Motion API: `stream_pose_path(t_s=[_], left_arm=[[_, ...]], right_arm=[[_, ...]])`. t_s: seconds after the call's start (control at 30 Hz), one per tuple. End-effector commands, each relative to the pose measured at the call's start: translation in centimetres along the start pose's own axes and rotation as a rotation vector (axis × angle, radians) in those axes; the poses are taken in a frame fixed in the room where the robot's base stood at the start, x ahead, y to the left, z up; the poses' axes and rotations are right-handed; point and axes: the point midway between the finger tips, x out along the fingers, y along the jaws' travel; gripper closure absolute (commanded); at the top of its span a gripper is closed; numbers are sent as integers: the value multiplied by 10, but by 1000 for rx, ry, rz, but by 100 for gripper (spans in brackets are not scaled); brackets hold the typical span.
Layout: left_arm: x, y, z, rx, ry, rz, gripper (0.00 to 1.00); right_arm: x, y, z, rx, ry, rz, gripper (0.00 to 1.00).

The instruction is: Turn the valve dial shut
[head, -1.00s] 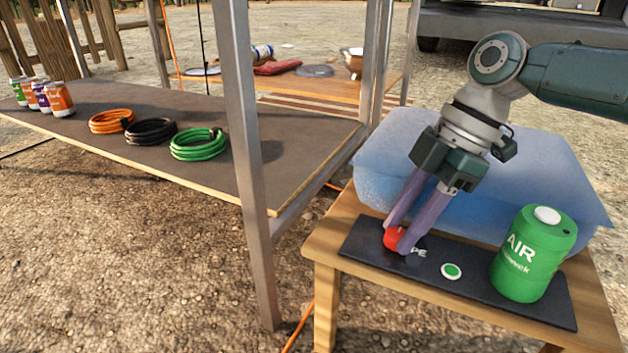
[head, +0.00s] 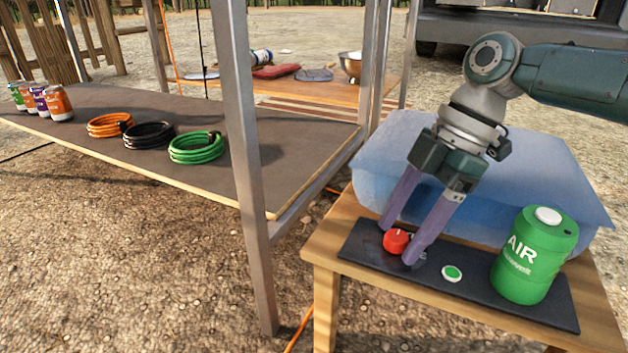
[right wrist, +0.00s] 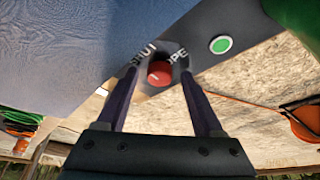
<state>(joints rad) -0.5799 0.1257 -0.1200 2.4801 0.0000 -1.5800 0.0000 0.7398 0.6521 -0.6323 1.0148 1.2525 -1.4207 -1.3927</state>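The valve dial (head: 395,241) is a small red knob on a dark panel (head: 360,245) on the wooden stand. In the right wrist view the red dial (right wrist: 159,73) has a short pale mark on its face, with the lettering "SHUT" to its left and "OPE…" to its right. Which word the mark points at is hard to tell. My right gripper (head: 398,242) is open, its purple fingers standing on either side of the dial with gaps between; the fingers also show in the right wrist view (right wrist: 161,80). My left gripper is not in view.
A green "AIR" canister (head: 534,258) and a green-and-white button (head: 452,273) are on the panel to the right. A translucent blue bin (head: 560,180) stands behind. A metal post (head: 243,150) and a long table with coiled cables (head: 197,147) are to the left.

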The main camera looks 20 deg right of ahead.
Motion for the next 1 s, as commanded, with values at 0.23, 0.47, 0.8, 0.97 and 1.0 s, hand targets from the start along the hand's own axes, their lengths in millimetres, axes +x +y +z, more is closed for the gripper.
stream_pose_path(t_s=[0.23, 0.47, 0.8, 0.97, 1.0], left_arm=[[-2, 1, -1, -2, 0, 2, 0], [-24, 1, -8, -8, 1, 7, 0], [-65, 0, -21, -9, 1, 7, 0], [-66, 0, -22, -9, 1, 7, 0], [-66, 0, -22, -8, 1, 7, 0]], right_arm=[[-3, 0, -1, 0, 1, 1, 31], [-33, 0, -3, 1, 0, 2, 31], [-96, 0, -2, 1, 0, 1, 31], [-101, 0, 0, 0, 1, 0, 31], [-100, 0, 0, 0, 1, 0, 31]])
